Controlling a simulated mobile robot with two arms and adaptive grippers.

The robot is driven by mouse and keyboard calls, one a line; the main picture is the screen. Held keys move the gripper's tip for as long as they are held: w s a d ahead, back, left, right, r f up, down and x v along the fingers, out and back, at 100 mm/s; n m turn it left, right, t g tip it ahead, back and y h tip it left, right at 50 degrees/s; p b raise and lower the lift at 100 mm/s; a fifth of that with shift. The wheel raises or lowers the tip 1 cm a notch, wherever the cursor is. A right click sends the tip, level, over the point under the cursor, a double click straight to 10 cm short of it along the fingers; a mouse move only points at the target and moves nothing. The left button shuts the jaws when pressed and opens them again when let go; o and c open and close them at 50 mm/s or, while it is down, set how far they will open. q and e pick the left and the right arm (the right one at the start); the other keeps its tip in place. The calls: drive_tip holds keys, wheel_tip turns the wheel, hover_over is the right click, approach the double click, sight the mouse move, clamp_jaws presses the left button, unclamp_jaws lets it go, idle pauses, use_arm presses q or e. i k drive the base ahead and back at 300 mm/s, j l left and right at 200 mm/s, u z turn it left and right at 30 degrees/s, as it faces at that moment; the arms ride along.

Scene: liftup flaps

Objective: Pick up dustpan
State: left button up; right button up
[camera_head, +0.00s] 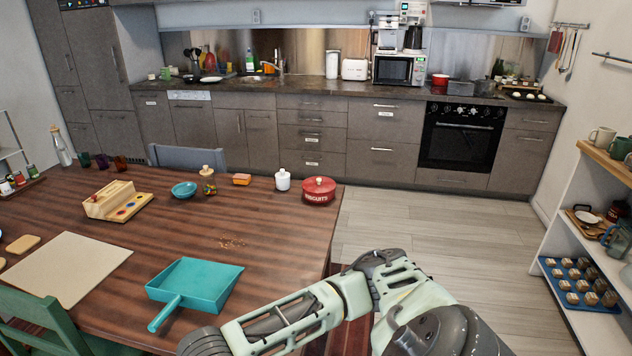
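The teal dustpan (203,283) lies on the dark wooden table (290,235) near its front edge. Its open pan faces up, and its handle points toward the lower left. One of my arms reaches across the bottom of the picture, over the table's right corner. Its far end, a dark rounded joint, is at the bottom edge, below and right of the dustpan and apart from it in the picture. No gripper fingers show in the view.
Crumbs (232,242) lie behind the dustpan. A beige board (66,268) is to its left, with a green chair (45,318) in front. A red biscuit tin (319,191), white jar (282,180) and teal bowl (184,189) stand farther back. Shelves (570,247) stand right; the floor between is clear.

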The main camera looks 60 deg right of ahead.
sight(205, 286)
drive_tip(key=k+l+u, duration=0.1)
drive_tip(key=l, duration=0.3)
drive_tip(key=k+l+u, duration=0.1)
drive_tip(key=k+l, duration=0.15)
drive_tip(key=k+l+u, duration=0.1)
drive_tip(key=k+l, duration=0.15)
drive_tip(key=l, duration=0.2)
drive_tip(key=l+u, duration=0.1)
drive_tip(key=l, duration=0.45)
drive_tip(key=l+u, duration=0.1)
drive_tip(key=l, duration=0.5)
drive_tip(key=k+l+u, duration=0.1)
drive_tip(key=l, duration=0.45)
drive_tip(key=k+l+u, duration=0.1)
drive_tip(key=l, duration=0.45)
